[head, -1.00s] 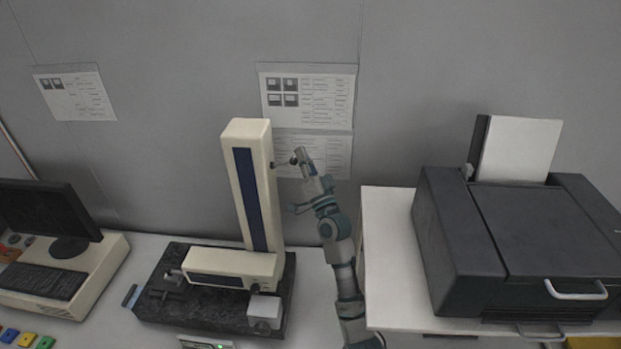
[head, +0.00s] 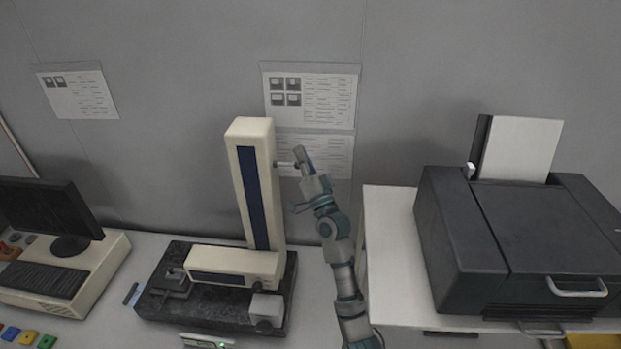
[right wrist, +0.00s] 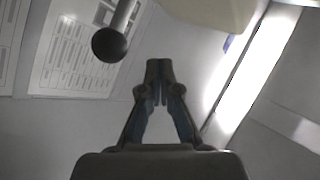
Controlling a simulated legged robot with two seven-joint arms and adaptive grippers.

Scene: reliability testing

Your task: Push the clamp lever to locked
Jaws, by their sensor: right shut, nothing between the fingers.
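The clamp lever (head: 285,163) is a short, thin rod on the right side of a tall cream column (head: 235,185) with a dark blue strip. In the right wrist view it shows as a grey rod ending in a dark round knob (right wrist: 110,45), up and left of the fingertips. My right gripper (head: 300,154) is shut and empty, at the lever's outer end in the head view. The right wrist view shows its closed fingertips (right wrist: 160,68) apart from the knob in the picture; contact cannot be told. My left gripper is not in view.
The column stands on a dark stone base (head: 160,305). A black printer (head: 510,240) sits on a white stand (head: 390,230) to the right of my right arm. A computer (head: 45,220) stands at the left. Paper sheets (head: 310,95) hang on the wall behind.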

